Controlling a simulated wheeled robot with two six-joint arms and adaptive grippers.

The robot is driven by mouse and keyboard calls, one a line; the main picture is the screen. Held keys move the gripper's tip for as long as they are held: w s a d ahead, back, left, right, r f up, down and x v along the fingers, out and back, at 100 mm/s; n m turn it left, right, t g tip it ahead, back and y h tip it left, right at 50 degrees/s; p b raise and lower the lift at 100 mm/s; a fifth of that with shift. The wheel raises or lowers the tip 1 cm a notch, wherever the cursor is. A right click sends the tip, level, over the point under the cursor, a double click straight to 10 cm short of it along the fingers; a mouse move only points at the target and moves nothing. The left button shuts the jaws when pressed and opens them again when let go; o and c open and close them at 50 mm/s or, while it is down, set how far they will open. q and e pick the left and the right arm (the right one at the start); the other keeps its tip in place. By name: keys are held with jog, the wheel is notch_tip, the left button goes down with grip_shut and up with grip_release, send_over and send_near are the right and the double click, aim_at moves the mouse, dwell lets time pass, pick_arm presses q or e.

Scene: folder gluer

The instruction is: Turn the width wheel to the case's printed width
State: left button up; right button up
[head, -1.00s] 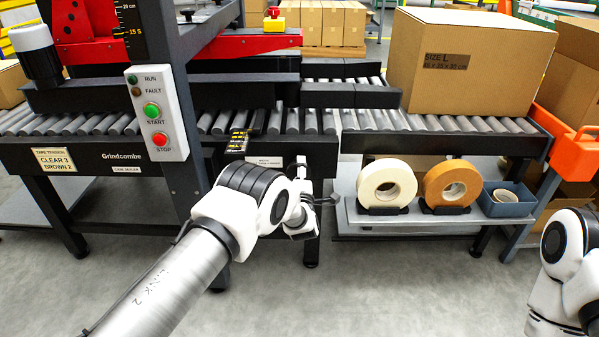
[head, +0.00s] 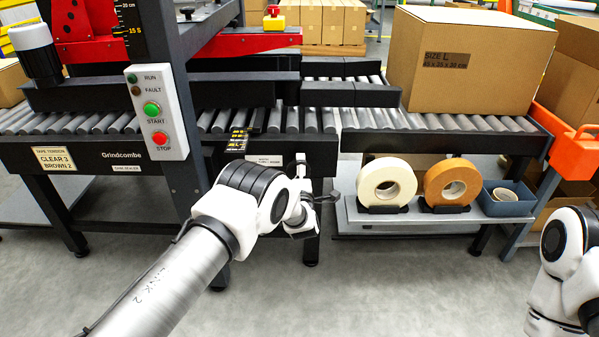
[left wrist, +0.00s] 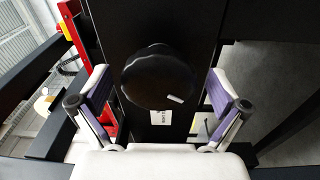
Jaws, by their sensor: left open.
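A round black wheel (left wrist: 158,78) with a small pale mark near its rim fills the middle of the left wrist view. My left gripper (left wrist: 160,88) is open, with one finger on either side of the wheel and gaps between. In the head view the left gripper (head: 303,217) is at the machine's front, below the roller bed; the wheel cannot be made out there. A black-and-yellow scale (head: 238,138) lies at the bed's front edge. The case (head: 470,62) stands on the rollers at right; its label reads SIZE L above small, blurred dimensions. My right gripper is out of view.
A control box (head: 155,112) with green and red buttons hangs left of the gripper. A shelf (head: 350,212) at right carries a white tape roll (head: 372,183), a brown roll (head: 438,182) and a blue bin (head: 497,207). The floor in front is clear.

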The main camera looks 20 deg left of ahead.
pick_arm(q)
jog(key=v, duration=1.2)
